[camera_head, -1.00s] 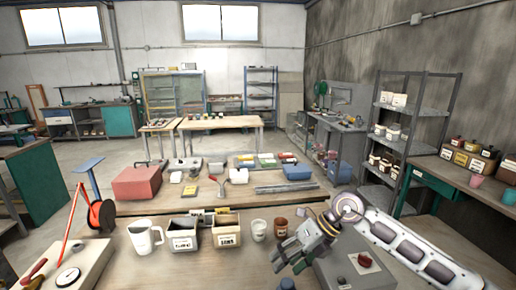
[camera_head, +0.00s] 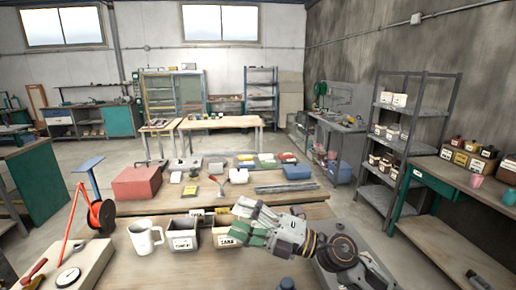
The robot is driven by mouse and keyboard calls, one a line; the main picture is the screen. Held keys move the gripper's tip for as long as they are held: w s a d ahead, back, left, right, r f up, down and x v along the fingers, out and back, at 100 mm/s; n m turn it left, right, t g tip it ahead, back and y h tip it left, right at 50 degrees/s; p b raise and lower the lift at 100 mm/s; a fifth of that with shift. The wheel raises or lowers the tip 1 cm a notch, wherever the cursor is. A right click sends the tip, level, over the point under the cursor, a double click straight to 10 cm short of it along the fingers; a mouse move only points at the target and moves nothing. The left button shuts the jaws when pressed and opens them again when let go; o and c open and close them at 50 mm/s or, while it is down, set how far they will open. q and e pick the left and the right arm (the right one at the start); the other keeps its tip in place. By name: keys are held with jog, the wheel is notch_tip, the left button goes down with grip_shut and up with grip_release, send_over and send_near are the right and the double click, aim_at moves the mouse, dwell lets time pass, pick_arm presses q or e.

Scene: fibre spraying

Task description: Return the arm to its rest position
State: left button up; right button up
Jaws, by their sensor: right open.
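My right arm comes in from the lower right over the near wooden table (camera_head: 190,262). My right gripper (camera_head: 236,238) is open, its fingers pointing left, above the table in front of the right labelled bin (camera_head: 221,236). It covers part of that bin and hides the small cups seen there before. The left labelled bin (camera_head: 182,240) and a white jug (camera_head: 145,238) stand just left of the gripper, apart from it. I see nothing held in the gripper. My left gripper is not in view.
A grey box (camera_head: 326,280) sits partly under my right arm. A board with a red-handled tool (camera_head: 68,278) lies at the left front. Behind is a second bench with a red box (camera_head: 136,183) and a blue box (camera_head: 297,171). The table's front middle is clear.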

jog(key=w+d+m+t+h, duration=0.7)
jog(key=d+m+t, duration=0.3)
jog(key=m+t, duration=0.6)
jog(key=s+d+f+m+g+h, duration=0.1)
jog(key=d+f+m+g+h, duration=0.2)
jog(key=d+f+m+h, duration=0.5)
jog(key=s+d+f+m+g+h, duration=0.1)
jog(key=d+f+m+g+h, duration=0.35)
jog(key=f, duration=0.65)
jog(key=s+d+f+m+g, duration=0.2)
jog(key=s+f+g, duration=0.3)
jog(key=s+f, duration=0.5)
jog(key=s+d+f+m+g, duration=0.15)
jog(key=s+f+g, duration=0.45)
jog(key=s, duration=0.6)
notch_tip(320, 180, down, 34)
jog(key=s, duration=0.2)
jog(key=s+d+f, duration=0.2)
jog(key=s+f, duration=0.7)
jog(key=s, duration=0.2)
jog(key=s+d+f+g, duration=0.1)
jog(key=s+d+f, duration=0.1)
jog(key=s+f, duration=0.8)
jog(key=shift+s+f+h, duration=0.3)
jog(key=shift+s+h, duration=0.05)
jog(key=shift+s, duration=0.4)
